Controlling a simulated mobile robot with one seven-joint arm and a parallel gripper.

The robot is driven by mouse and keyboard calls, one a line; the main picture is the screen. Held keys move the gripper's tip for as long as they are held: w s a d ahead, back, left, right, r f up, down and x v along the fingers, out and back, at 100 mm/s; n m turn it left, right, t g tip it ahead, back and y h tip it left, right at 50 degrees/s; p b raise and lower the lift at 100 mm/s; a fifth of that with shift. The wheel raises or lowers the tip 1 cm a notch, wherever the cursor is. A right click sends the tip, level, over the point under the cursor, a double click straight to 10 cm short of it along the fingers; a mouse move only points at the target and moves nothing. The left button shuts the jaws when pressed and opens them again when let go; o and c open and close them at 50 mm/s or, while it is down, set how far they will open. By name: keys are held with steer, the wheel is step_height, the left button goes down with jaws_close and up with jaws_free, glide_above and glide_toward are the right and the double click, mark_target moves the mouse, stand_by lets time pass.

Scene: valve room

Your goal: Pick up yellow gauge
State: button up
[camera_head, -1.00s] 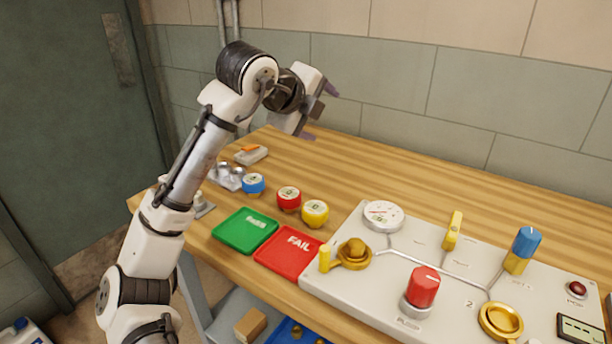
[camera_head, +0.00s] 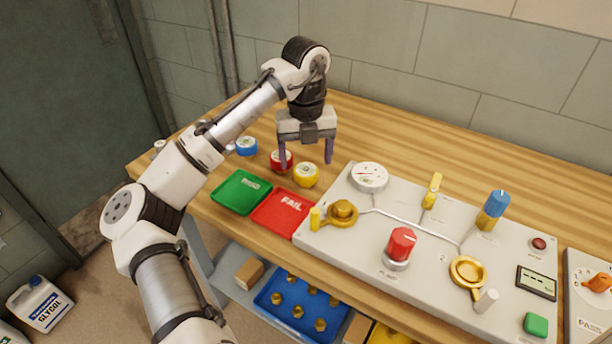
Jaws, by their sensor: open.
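The yellow gauge (camera_head: 306,175) stands on the wooden table, behind the red FAIL tray. It is a short round body with a pale face on top. The red gauge (camera_head: 281,160) stands close to its left, and the blue gauge (camera_head: 246,146) stands further left. My gripper (camera_head: 306,160) points down with its two purple fingers spread. It is open and holds nothing. In the picture its fingertips are just above and behind the yellow gauge, and the left finger overlaps the red gauge. I cannot tell the exact height of the fingertips.
The green tray (camera_head: 240,192) and red FAIL tray (camera_head: 286,212) lie in front of the gauges. A valve panel (camera_head: 340,245) with knobs and a dial (camera_head: 369,177) stands close to the right. The table (camera_head: 400,135) behind the panel is clear.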

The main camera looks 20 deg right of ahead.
mark_target(306, 169)
steer(key=shift+w+d+f+p, duration=0.15)
steer(key=shift+f+p, duration=0.1)
steer(key=shift+f, duration=0.65)
steer(key=shift+w+a+f+p, duration=0.1)
steer(key=shift+f+p, duration=0.2)
steer(key=shift+f, duration=0.65)
steer(key=shift+w+d+f+p, duration=0.15)
steer(key=shift+f+p, duration=0.1)
steer(key=shift+f, duration=0.65)
steer(key=shift+c, duration=0.5)
